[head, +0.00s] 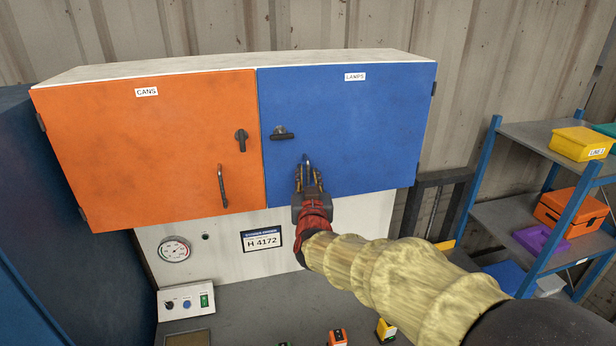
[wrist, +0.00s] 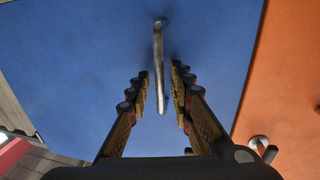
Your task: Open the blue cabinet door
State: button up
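The blue cabinet door (head: 355,120), labelled LAMPS, looks shut and flush with its cabinet. Its black latch (head: 283,134) lies horizontal near the door's left edge. A thin metal pull handle (head: 307,160) sits low on the door, near the left edge. The handle also shows in the wrist view (wrist: 158,60). My gripper (head: 309,176) is at the handle, its lower part hidden by the fingers in the head view. In the wrist view my gripper's fingers (wrist: 160,75) are open, one on each side of the handle, with a visible gap on both sides.
The orange door (head: 150,150), labelled CANS, adjoins on the left, with a vertical latch (head: 241,140) and its own handle (head: 222,186). A blue-framed shelf (head: 540,130) with boxes stands at right. Below are a gauge (head: 174,249), a control box (head: 186,301) and small items on a bench.

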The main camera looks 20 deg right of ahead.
jog(key=shift+c, duration=1.2)
grip_shut()
